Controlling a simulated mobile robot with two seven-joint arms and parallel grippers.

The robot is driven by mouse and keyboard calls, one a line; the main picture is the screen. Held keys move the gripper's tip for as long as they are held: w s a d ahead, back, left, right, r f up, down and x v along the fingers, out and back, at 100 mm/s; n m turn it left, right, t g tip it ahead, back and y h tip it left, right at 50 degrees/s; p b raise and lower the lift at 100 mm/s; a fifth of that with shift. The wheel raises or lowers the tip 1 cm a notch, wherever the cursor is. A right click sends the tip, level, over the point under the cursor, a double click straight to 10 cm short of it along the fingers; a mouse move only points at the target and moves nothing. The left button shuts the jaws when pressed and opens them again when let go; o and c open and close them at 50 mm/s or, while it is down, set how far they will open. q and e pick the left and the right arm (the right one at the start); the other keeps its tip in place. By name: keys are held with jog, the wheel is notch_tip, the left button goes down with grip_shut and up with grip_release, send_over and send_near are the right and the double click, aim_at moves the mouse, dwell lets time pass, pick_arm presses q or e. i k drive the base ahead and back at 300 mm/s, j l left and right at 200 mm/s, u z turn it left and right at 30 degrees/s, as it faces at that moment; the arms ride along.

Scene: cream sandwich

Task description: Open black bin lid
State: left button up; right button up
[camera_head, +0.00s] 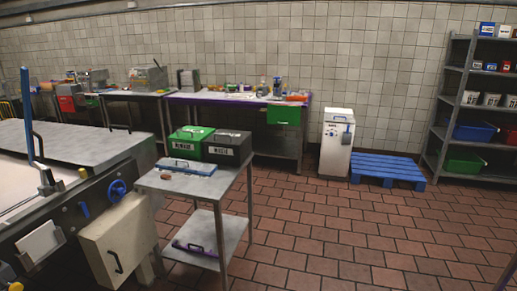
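The black bin (226,152) stands on the small metal table, right beside the green bin (189,145). Its lid looks shut, with a handle on top and a white label on its front. The green bin also has a handle on its lid and a white label. Neither of my grippers is in view.
The small metal table (196,190) also holds a blue-lidded tray (185,167) and a small brown item (167,176). A large machine (70,215) stands at the left. A white bin (336,143) and blue pallet (387,170) stand by the wall. The tiled floor at right is clear.

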aim_at(228, 133)
jog(key=i+l+z, duration=0.1)
jog(key=i+z, duration=0.35)
jog(key=i, duration=1)
jog(key=i+u, duration=0.15)
jog(key=i, duration=0.3)
jog(key=i+l+u, duration=0.2)
jog(key=i, duration=0.3)
jog(key=i+l+u, duration=0.15)
jog(key=i, duration=0.3)
